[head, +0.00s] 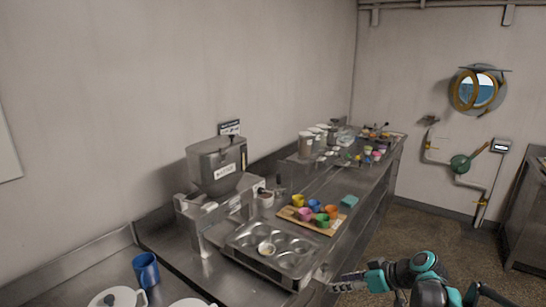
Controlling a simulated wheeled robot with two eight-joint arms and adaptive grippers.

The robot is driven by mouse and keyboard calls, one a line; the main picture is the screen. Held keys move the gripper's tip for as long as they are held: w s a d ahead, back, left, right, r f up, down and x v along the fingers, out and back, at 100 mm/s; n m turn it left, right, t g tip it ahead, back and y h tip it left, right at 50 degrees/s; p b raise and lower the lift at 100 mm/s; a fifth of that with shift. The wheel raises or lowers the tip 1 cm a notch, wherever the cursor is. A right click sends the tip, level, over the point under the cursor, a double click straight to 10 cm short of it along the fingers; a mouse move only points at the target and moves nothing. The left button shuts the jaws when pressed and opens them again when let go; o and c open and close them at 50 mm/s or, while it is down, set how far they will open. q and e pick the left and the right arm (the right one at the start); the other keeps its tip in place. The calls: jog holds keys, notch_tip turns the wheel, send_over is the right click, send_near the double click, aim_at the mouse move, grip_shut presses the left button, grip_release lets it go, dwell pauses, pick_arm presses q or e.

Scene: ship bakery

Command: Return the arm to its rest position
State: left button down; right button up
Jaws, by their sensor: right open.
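My right gripper (348,282) is at the bottom of the head view, beside the counter's front edge, with its teal and black arm (425,275) reaching in from the bottom right. It is open, and nothing shows between its fingers. It is apart from the muffin tin and the board of cups. My left gripper is out of view.
A steel counter (345,233) runs along the wall. It holds a dispensing machine (217,165), a muffin tin (282,250), a wooden board (327,230) with several coloured cups, a teal block (349,201) and a blue mug (146,270). Open floor (440,215) lies right of the counter.

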jog(key=s+a+f+m+h, duration=0.1)
jog(key=s+m+h, duration=0.2)
jog(key=s, duration=0.9)
jog(key=s+a+f+m+h, duration=0.2)
jog(key=s+m+h, duration=0.2)
jog(key=s, duration=0.8)
jog(key=shift+f+t+h, duration=0.2)
jog(key=shift+t+h, duration=0.1)
jog(key=shift+t, duration=0.1)
